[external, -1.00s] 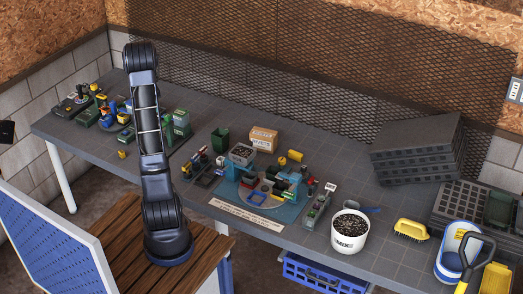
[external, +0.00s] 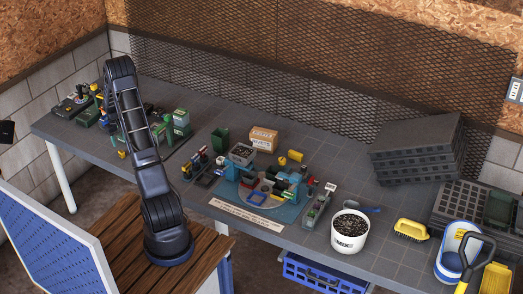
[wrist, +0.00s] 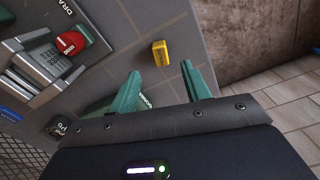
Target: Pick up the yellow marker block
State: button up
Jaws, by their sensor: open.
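The yellow marker block (wrist: 160,53) lies on the grey bench top, just beyond and between my fingertips in the wrist view. Dark marks show on its face. In the external view the small yellow block (external: 122,154) is near the bench's front edge, left of my arm. My gripper (wrist: 161,68) is open, with two teal fingers spread apart and nothing between them. The block looks apart from both fingers.
In the wrist view a grey tray with a red-topped item (wrist: 70,43) is at left. The bench edge and tiled floor (wrist: 270,85) are at right. A green labelled thing (wrist: 105,104) is partly behind the left finger. Bare bench surrounds the block.

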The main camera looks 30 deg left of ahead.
aim_at(121, 151)
jog(key=f, duration=0.8)
jog(key=shift+a+f, duration=0.25)
grip_shut()
